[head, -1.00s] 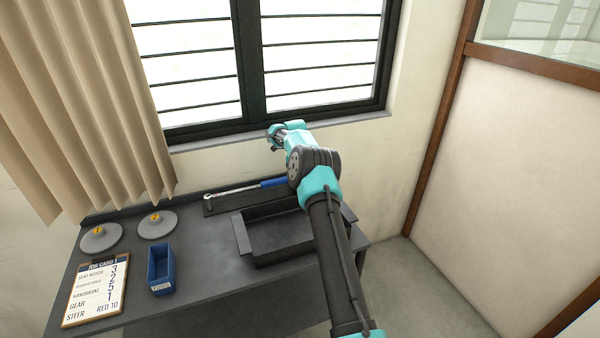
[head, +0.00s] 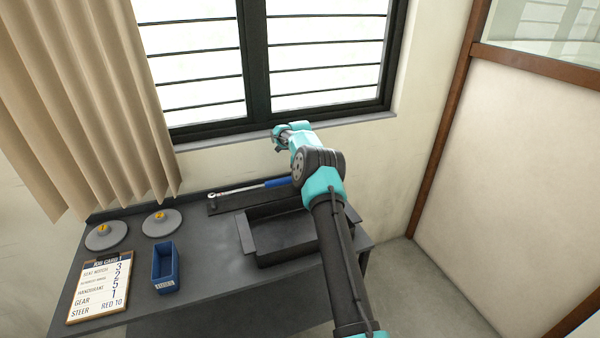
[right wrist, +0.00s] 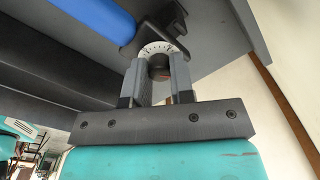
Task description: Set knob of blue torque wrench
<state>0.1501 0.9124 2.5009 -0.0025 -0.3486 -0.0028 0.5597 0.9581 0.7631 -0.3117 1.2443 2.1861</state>
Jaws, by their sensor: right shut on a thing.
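The blue torque wrench (head: 240,189) lies in a dark holder at the back of the bench, its silver shaft to the left and its blue handle (head: 278,182) to the right. The blue handle also shows at the top left of the right wrist view (right wrist: 105,18). At the handle's end is a dark knob (right wrist: 159,66) with a white graduated dial (right wrist: 158,48) and a small red mark. My right gripper (right wrist: 158,72) is shut on the knob, one finger on each side. The dial's numbers are too small to read. In the head view my right arm hides the knob. My left gripper is not in view.
A dark open tray (head: 275,250) stands in front of the wrench. A blue bin (head: 165,268), two grey discs (head: 107,236) with yellow centres and a job card (head: 98,290) are on the left of the bench. A window and wall are behind.

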